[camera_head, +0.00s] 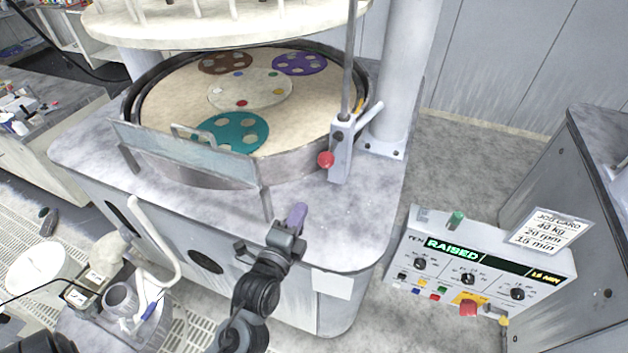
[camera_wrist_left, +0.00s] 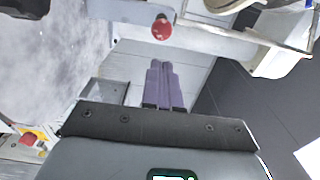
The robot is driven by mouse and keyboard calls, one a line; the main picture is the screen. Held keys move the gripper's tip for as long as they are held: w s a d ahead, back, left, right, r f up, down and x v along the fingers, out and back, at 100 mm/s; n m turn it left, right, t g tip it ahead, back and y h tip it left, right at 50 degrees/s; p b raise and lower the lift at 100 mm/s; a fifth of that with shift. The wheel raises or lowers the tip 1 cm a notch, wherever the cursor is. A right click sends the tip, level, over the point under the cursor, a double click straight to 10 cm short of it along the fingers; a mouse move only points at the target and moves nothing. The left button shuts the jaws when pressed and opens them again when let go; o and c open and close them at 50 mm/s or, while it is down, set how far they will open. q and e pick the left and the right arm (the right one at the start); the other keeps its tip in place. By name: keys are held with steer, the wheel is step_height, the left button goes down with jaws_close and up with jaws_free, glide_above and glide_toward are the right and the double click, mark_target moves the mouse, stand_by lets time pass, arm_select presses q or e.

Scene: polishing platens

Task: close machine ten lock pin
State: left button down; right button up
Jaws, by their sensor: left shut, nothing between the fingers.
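The lock pin shows as a red ball knob (camera_head: 325,158) on a grey upright bracket (camera_head: 342,150) at the right front of the polishing machine's round basin. The red knob also shows in the left wrist view (camera_wrist_left: 162,28), just beyond my fingertips. My left gripper (camera_head: 297,214) has purple fingers and is over the front of the machine top, below and left of the knob in the head view. Its fingers are together and empty in the left wrist view (camera_wrist_left: 165,80), with a gap between them and the knob. My right gripper is in neither view.
A control box (camera_head: 480,265) at the right reads "TEN" and "RAISED". A job card (camera_head: 550,230) stands on it. The upper platen (camera_head: 230,22) hangs above the basin, and a clear splash guard (camera_head: 185,155) stands at its front. A thin rod rises from the bracket.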

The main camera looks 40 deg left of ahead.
mark_target(324, 165)
arm_select(q)
steer(key=x, duration=1.3)
steer(key=shift+w+a+p, duration=0.1)
steer(key=shift+w+p, duration=0.15)
steer(key=shift+p, duration=0.1)
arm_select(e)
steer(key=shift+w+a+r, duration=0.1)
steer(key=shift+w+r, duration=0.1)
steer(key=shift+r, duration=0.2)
